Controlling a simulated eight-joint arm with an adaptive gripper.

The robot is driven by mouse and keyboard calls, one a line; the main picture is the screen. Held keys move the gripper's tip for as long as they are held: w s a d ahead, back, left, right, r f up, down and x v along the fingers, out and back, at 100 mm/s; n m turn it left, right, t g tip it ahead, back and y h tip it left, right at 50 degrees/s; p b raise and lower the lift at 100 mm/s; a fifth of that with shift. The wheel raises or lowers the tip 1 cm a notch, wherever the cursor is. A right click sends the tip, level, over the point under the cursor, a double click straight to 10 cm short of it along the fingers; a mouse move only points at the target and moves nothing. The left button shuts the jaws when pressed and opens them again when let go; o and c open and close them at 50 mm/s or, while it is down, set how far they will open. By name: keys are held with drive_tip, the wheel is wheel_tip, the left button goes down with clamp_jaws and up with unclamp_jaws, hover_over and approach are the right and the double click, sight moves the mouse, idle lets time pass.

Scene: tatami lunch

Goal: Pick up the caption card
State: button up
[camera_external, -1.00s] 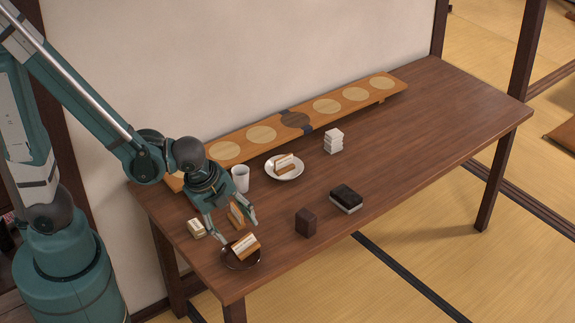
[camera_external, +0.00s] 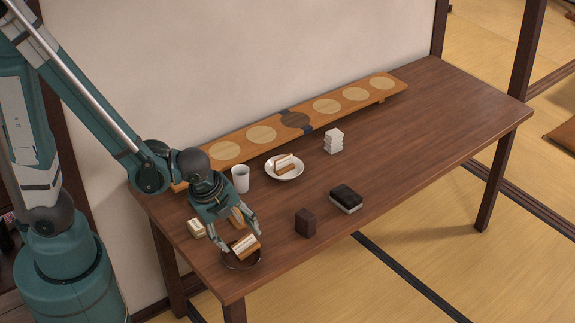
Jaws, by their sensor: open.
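I cannot tell for sure which thing is the caption card. A small tan upright piece (camera_external: 236,215), partly hidden by my gripper, stands on the table just behind the dark round plate (camera_external: 241,267) and may be it. My gripper (camera_external: 240,242) is open, pointing down near the table's left front. Its fingers are spread around the near side of that piece and over the back of the plate. A cream-and-brown layered block (camera_external: 246,246) lies on the plate, close to the fingertips. I cannot tell whether they touch it.
A small cream block (camera_external: 196,228) lies left of my gripper. A white cup (camera_external: 240,178) and a white plate (camera_external: 298,173) with layered pieces stand behind. A dark brown block (camera_external: 305,222), black-topped box (camera_external: 346,199) and white stack (camera_external: 333,141) are rightward. The table's right half (camera_external: 440,120) is clear.

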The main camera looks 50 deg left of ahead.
sight(242, 241)
drive_tip(key=shift+w+f, duration=0.1)
drive_tip(key=shift+f, duration=0.2)
drive_tip(key=shift+b+x, duration=1.2)
drive_tip(key=shift+x, duration=1.4)
drive_tip(key=c, duration=0.6)
